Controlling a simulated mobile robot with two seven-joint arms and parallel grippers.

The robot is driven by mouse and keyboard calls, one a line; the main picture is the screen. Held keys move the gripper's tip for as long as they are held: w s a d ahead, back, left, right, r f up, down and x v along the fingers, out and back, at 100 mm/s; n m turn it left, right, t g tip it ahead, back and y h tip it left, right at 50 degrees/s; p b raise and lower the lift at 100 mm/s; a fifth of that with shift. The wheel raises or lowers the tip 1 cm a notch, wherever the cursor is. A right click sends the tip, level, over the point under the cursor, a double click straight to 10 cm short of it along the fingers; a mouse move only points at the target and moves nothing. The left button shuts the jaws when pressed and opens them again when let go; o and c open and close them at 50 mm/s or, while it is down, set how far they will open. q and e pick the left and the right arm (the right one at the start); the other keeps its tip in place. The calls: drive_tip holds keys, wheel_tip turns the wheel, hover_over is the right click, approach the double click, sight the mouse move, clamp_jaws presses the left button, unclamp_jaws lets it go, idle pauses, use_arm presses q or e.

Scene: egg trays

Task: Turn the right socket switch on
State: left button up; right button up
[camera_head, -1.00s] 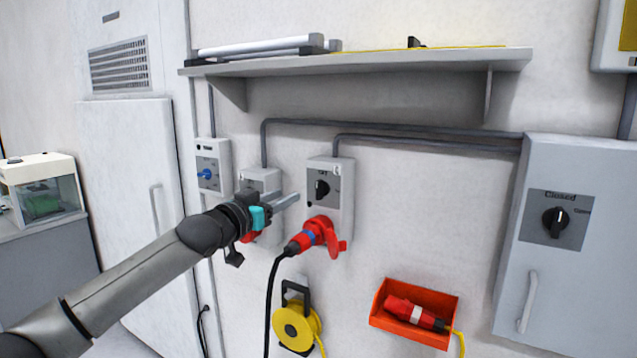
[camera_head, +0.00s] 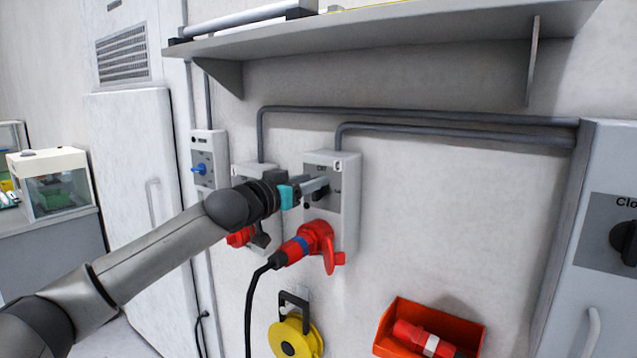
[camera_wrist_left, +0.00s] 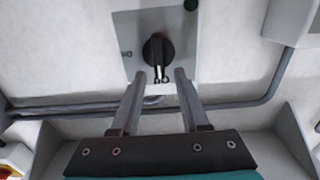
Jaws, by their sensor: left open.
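The right socket (camera_head: 349,212) is a pale grey wall box with a dark plate and a red plug (camera_head: 290,250) in its lower front. Its black rotary switch (camera_head: 319,196) is partly hidden by my left gripper (camera_head: 322,186) in the head view. The wrist view shows the switch (camera_wrist_left: 157,48) as a round black knob on a grey plate (camera_wrist_left: 184,40). My left gripper (camera_wrist_left: 160,73) is open, with its two fingers on either side of the knob's line and their tips just short of it. I cannot tell if they touch it. My right gripper is not in view.
The left socket (camera_head: 243,176) and a box with a blue knob (camera_head: 203,160) are to the left. A shelf (camera_head: 400,38) juts out above. A yellow cable reel (camera_head: 290,342) and an orange bin (camera_head: 393,345) are below. A grey cabinet (camera_head: 601,160) stands right.

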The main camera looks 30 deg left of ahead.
use_arm(q)
drive_tip(key=shift+c, duration=0.2)
clamp_jaws()
idle(0.3)
